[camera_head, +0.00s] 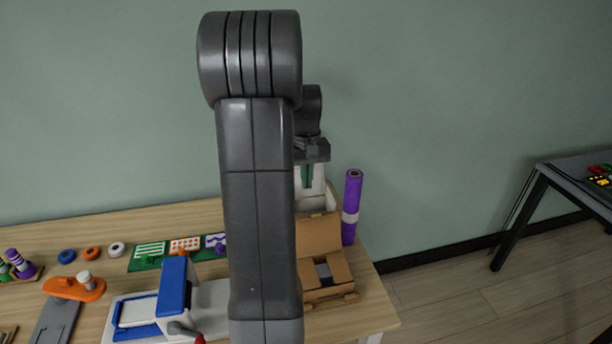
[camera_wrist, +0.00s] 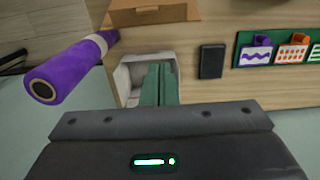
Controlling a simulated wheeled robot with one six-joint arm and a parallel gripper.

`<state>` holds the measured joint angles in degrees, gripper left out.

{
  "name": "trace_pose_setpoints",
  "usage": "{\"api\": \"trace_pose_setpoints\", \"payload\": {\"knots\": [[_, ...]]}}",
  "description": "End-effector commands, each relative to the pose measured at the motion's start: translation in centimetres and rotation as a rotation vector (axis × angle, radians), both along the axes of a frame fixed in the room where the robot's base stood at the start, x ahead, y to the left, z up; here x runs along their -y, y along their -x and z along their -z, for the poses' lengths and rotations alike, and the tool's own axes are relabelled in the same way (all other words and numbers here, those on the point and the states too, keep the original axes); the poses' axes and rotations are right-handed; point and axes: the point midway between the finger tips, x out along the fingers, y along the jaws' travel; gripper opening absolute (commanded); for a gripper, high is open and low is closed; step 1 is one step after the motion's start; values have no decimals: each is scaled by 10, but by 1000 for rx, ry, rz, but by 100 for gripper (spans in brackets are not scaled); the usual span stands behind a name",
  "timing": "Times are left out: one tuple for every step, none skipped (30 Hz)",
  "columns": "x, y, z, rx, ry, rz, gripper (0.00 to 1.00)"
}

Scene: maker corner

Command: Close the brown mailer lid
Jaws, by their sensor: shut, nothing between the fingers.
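The brown mailer (camera_head: 338,290) sits near the table's right end in the head view, with a dark grey item inside. Its lid (camera_head: 318,235) stands raised at the far side, so the mailer is open. In the wrist view, part of the mailer's brown cardboard (camera_wrist: 150,15) shows at the top edge. My gripper (camera_head: 307,178) is beyond the mailer in the head view, above the back of the table and apart from the lid. Its green fingers (camera_wrist: 158,72) are together and empty, pointing at a white container. My arm hides part of the mailer's left side.
A purple roll (camera_head: 352,205) stands right of the mailer. The white container (camera_wrist: 132,72) is behind the mailer. A dark block (camera_wrist: 211,62) and a green board (camera_wrist: 245,48) with coloured pieces lie nearby. A blue and white device (camera_head: 150,310) occupies the table left of my arm.

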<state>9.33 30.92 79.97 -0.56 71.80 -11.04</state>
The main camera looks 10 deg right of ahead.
Motion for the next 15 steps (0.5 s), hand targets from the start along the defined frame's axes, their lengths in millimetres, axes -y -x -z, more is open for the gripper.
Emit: {"api": "trace_pose_setpoints", "payload": {"knots": [[0,2,11,-6,-1,0,0],[0,2,18,-5,-1,0,0],[0,2,27,-6,-1,1,0],[0,3,34,-6,-1,1,0],[0,3,40,-5,-1,1,0],[0,4,49,-6,-1,1,0],[0,4,55,-6,-1,1,0],[0,4,61,-5,-1,1,0],[0,4,69,-5,-1,1,0],[0,6,70,-3,-1,1,0],[0,12,63,1,0,2,0],[0,19,60,1,0,1,0],[1,23,59,1,0,1,0],[1,26,57,1,0,1,0],[1,30,56,1,0,1,0]]}}
